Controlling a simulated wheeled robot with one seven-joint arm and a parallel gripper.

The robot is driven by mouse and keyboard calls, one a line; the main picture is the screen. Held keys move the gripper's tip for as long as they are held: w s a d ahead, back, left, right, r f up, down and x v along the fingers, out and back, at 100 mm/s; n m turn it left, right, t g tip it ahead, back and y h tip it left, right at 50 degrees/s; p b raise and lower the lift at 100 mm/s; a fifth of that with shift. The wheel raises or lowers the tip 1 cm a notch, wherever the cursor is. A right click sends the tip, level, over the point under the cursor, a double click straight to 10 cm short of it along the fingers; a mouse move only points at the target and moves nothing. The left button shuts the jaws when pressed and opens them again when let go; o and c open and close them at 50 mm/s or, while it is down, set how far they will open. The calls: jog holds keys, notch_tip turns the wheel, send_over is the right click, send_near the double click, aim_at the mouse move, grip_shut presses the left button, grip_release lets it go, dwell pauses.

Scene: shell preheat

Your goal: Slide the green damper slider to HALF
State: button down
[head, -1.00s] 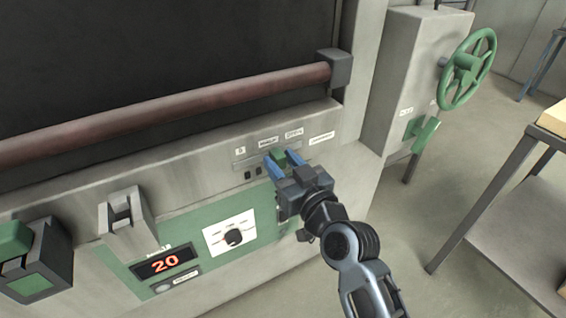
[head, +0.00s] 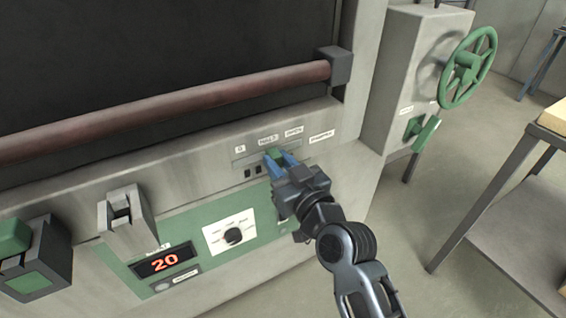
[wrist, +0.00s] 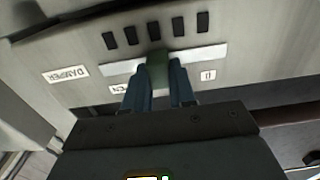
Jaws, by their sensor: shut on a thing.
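The green damper slider (head: 274,154) sits in its slot on the grey panel, just below the HALF label (head: 268,141) in the head view. My gripper (head: 279,160) is shut on it, a blue finger on each side. In the wrist view, seen upside down, the slider (wrist: 157,68) stands between the fingers (wrist: 161,75) on the pale slot strip (wrist: 205,54), between the OPEN label (wrist: 118,88) and the 0 label (wrist: 208,75). The HALF label is hidden there. I cannot tell whether the slider is exactly on the HALF mark.
A brown-red handle bar (head: 180,105) runs above the panel. Below are a rotary knob (head: 233,236) and a red display (head: 165,263) reading 20. A green handwheel (head: 468,68) and a metal table (head: 520,215) stand at the right. Floor between is clear.

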jog(key=c, duration=0.9)
grip_release()
jog(key=shift+a, duration=0.1)
jog(key=shift+b+v, duration=1)
jog(key=shift+v, duration=2.85)
jog(key=s+d+f+m+h, duration=0.3)
jog(key=s+d+f+h, duration=0.15)
jog(key=s+d, duration=0.4)
jog(key=s+d+f+m+h, duration=0.3)
jog(key=s+d+f, duration=0.2)
jog(key=s, duration=0.6)
jog(key=s+d+r, duration=0.2)
jog(key=s+d, duration=0.1)
jog(key=s, duration=0.3)
jog(key=s+d+r+h, duration=0.1)
jog(key=s+d+r, duration=0.1)
jog(key=s, duration=0.5)
jog(key=s+d+r+h, duration=0.1)
jog(key=s+d+r, duration=0.1)
jog(key=s, duration=0.5)
jog(key=shift+d+m+h, duration=0.25)
jog(key=shift+d+m, duration=0.15)
jog(key=shift+d, duration=0.4)
